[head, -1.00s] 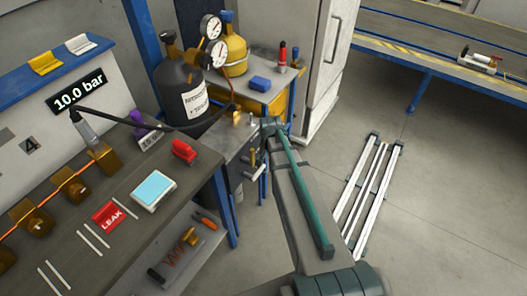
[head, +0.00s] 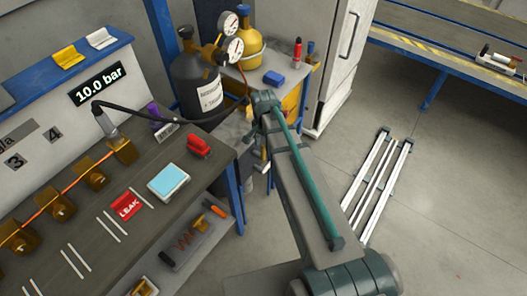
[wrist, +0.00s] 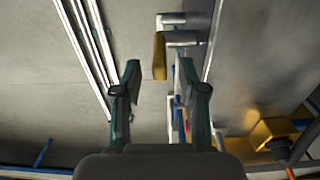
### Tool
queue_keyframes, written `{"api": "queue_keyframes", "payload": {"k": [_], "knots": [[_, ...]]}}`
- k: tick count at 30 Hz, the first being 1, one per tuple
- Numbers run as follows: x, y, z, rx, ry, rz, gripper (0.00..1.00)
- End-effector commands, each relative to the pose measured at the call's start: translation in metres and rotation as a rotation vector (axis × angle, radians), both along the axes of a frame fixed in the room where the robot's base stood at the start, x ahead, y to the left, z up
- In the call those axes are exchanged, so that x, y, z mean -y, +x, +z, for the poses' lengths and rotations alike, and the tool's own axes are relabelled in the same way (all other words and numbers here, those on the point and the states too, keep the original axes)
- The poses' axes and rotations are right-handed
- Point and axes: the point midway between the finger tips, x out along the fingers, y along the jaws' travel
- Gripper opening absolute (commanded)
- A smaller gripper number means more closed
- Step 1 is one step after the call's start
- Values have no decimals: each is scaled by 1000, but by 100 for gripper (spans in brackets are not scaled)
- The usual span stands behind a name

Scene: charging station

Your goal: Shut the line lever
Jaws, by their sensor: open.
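The line lever (wrist: 160,56) is a yellow bar joined to a grey metal fitting (wrist: 182,30) at the top middle of the wrist view. My gripper (wrist: 160,70) is open and empty, with one finger on each side. In the picture the lever's lower end lies between the fingertips; I cannot tell whether it is between them in depth. No contact shows. In the head view my arm covers most of the lever area, and my fingers are hidden.
The workbench (head: 120,235) has brass valves, a red LEAK tag (head: 126,205) and a blue-screened device (head: 169,182). A dark gas cylinder (head: 196,80) with gauges stands behind. White rails (head: 375,190) lie on the floor at right. A grey metal face (wrist: 255,60) adjoins the fitting.

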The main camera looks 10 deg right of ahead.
Motion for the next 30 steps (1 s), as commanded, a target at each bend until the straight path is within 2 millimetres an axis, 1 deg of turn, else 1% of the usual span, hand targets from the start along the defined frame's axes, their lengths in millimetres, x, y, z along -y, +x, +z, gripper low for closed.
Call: {"api": "queue_keyframes", "payload": {"k": [1, 6, 12, 18, 27, 29, 30], "knots": [[0, 0, -7, -4, 0, 0, 42], [0, 0, -31, -2, -1, 0, 42], [0, 0, -51, -1, 0, 0, 42], [0, 0, -61, 0, 0, 0, 42], [0, 0, -62, 1, 0, 0, 42], [0, 0, -62, 1, 0, 0, 32], [0, 0, -62, 1, -1, 0, 25]]}}
